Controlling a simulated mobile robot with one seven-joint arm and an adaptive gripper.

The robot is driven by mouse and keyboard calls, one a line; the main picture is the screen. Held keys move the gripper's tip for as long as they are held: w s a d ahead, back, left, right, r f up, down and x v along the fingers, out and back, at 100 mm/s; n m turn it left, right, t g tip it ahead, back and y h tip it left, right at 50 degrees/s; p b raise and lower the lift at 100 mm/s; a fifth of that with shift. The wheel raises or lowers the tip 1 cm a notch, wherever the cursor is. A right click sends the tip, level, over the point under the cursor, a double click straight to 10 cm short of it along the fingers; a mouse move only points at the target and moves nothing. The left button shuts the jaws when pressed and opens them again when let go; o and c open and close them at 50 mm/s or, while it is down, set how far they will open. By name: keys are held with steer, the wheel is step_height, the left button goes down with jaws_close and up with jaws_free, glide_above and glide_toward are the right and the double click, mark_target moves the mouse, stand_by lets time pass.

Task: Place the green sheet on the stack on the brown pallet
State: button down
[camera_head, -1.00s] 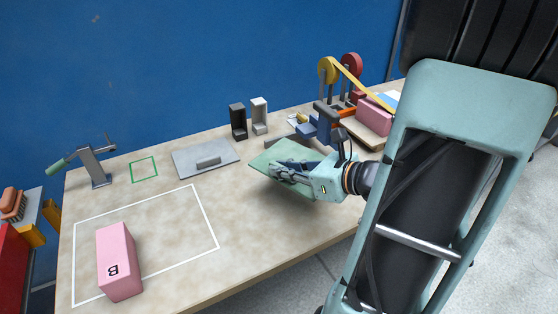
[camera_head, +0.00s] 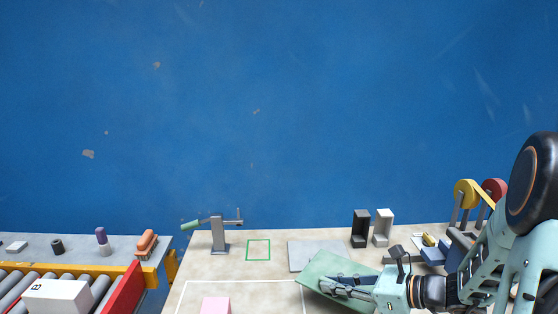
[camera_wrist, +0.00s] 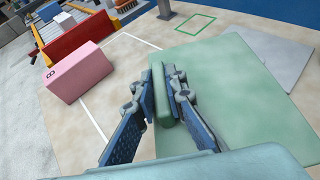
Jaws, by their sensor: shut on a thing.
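The green sheet (camera_head: 322,268) is a flat pale-green panel with a raised green grip bar (camera_wrist: 164,108). My gripper (camera_head: 334,285) is shut on this bar; in the wrist view its blue-padded fingers (camera_wrist: 165,92) stand on either side of it. The sheet (camera_wrist: 225,85) reaches out right of the fingers, over the table. In the head view it looks tilted and partly overlaps a grey plate. The brown pallet and its stack cannot be made out in the current views; the right end of the table is cut off or behind my arm.
The grey plate (camera_head: 302,254) and a green outlined square (camera_head: 258,250) lie behind the sheet. A pink block (camera_wrist: 78,72) stands by a white outline. Black (camera_head: 360,230) and white (camera_head: 383,229) brackets stand at the back. A lever fixture (camera_head: 218,236) and roller conveyor (camera_head: 20,288) are left.

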steer(key=r+p, duration=0.3)
steer(key=p, duration=0.1)
steer(key=r+p, duration=0.3)
steer(key=p, duration=0.1)
steer(key=r+p, duration=0.3)
steer(key=p, duration=0.2)
steer(key=shift+d+r, duration=0.15)
steer(key=shift+d, duration=0.15)
steer(key=r+p, duration=0.1)
steer(key=p, duration=0.2)
steer(key=shift+s+r, duration=0.1)
steer(key=shift+r, duration=0.1)
